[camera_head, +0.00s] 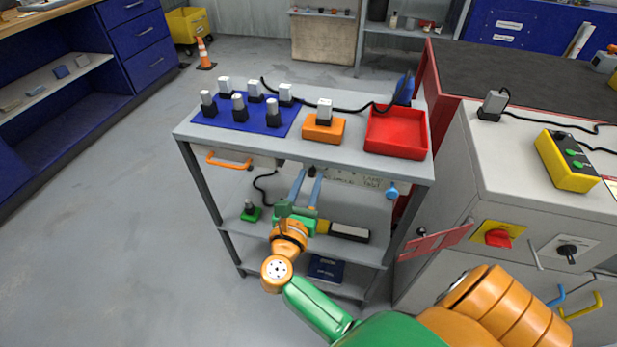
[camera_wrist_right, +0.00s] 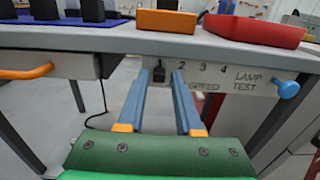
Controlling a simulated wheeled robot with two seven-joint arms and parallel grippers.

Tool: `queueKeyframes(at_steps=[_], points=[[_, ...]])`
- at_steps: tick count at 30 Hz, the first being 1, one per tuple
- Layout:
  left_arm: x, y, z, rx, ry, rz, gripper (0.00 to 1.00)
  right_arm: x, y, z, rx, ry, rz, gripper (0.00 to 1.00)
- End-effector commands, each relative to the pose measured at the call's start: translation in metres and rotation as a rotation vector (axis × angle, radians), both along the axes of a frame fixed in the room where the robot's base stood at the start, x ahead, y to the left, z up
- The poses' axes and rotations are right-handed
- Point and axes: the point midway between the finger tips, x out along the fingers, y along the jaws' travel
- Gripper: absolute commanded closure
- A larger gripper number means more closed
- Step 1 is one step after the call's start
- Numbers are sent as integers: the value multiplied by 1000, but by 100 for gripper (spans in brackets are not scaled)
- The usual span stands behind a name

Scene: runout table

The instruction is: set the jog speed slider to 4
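The jog speed slider is a small black knob (camera_wrist_right: 159,73) on the light panel (camera_wrist_right: 235,83) under the table's front edge. In the head view the knob (camera_head: 311,168) is small and dark. My right gripper (camera_wrist_right: 163,77) is open, its two blue fingers pointing at the panel with the knob between their tips in the picture. I cannot tell whether either finger touches it. In the head view my right gripper (camera_head: 308,174) is below the table edge. My left gripper is out of view.
A blue lamp test knob (camera_wrist_right: 286,89) sticks out at the panel's right. An orange drawer handle (camera_wrist_right: 25,72) is at the left. Above are an orange block (camera_head: 324,128), a red tray (camera_head: 396,131) and a blue mat (camera_head: 222,119) with several plugs. A lower shelf (camera_head: 345,252) lies beneath.

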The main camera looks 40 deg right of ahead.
Motion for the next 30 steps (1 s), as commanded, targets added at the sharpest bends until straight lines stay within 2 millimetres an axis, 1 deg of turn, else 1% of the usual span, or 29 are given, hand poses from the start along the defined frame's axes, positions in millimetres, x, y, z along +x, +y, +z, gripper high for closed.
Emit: queueKeyframes(at_steps=[1, 3, 30], points=[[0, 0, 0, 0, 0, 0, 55, 0, 0, 0, 0, 0, 0, 82], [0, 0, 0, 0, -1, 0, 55, 0, 0, 0, 0, 0, 0, 100], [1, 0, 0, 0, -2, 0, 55, 0, 0, 0, -1, 1, 0, 100]])
